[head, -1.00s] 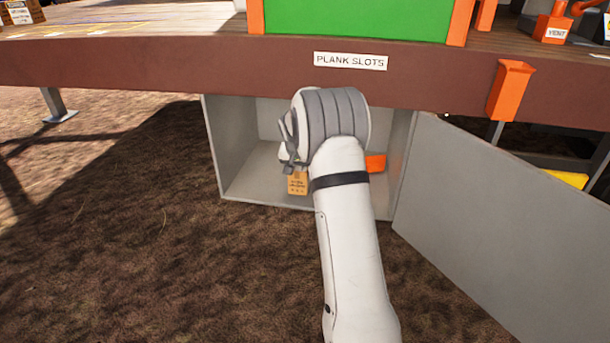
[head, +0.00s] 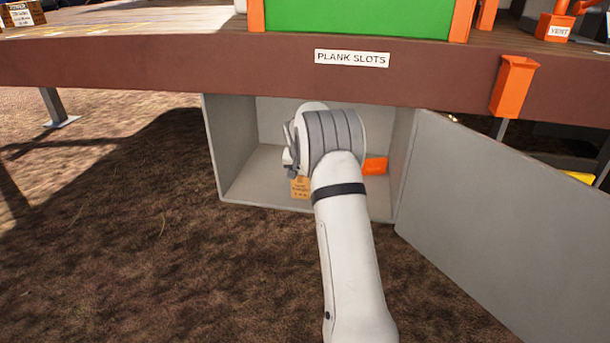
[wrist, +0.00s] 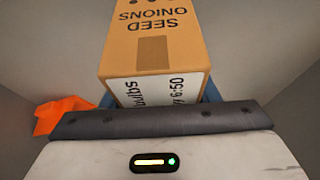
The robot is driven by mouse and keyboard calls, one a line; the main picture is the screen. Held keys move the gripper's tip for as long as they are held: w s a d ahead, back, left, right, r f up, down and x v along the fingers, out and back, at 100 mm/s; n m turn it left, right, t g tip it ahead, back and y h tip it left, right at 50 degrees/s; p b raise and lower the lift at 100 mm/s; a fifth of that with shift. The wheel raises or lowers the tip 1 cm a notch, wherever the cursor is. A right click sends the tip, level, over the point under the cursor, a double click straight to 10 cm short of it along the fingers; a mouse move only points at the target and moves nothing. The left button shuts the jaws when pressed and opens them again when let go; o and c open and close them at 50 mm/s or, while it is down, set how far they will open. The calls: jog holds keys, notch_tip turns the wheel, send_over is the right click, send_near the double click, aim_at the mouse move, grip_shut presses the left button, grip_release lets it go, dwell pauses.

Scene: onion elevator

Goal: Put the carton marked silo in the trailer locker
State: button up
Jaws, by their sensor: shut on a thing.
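A tan carton (head: 300,187) shows partly behind my wrist in the head view, at the opening of the grey locker (head: 232,165) under the deck. In the wrist view the carton (wrist: 153,40) has SEED ONIONS printed upside down and a white label with partly hidden text; I see no silo mark. My gripper (wrist: 160,95) is shut on the carton, with blue finger parts at its sides. In the head view my wrist hides the fingers. Whether the carton touches the locker floor I cannot tell.
The locker's grey door (head: 490,220) stands open to the right. An orange object (head: 375,165) is inside the locker at the right; an orange piece also shows in the wrist view (wrist: 64,115). The deck edge (head: 200,65) overhangs the locker. Open soil lies in front.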

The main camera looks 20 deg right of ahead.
jog(key=o, duration=1.3)
jog(key=p+v, duration=0.2)
jog(key=v, duration=0.4)
jog(key=shift+s+p, duration=0.1)
jog(key=shift+p, duration=0.25)
jog(key=s+a+r+n+g+y, duration=0.1)
jog(key=s+a, duration=0.5)
jog(key=s, duration=0.8)
jog(key=s+a+r+n+p, duration=0.1)
jog(key=s+a+r+n, duration=0.2)
jog(key=s, duration=1.1)
jog(key=s+a+r+n+g+y+p, duration=0.1)
jog(key=s+a+r, duration=0.3)
jog(key=s+a, duration=0.5)
jog(key=s+n, duration=0.1)
jog(key=s, duration=0.4)
jog(key=shift+s+r+n+g+y, duration=0.2)
jog(key=shift+n+g+y, duration=0.1)
jog(key=shift+n, duration=0.1)
jog(key=shift+a, duration=0.1)
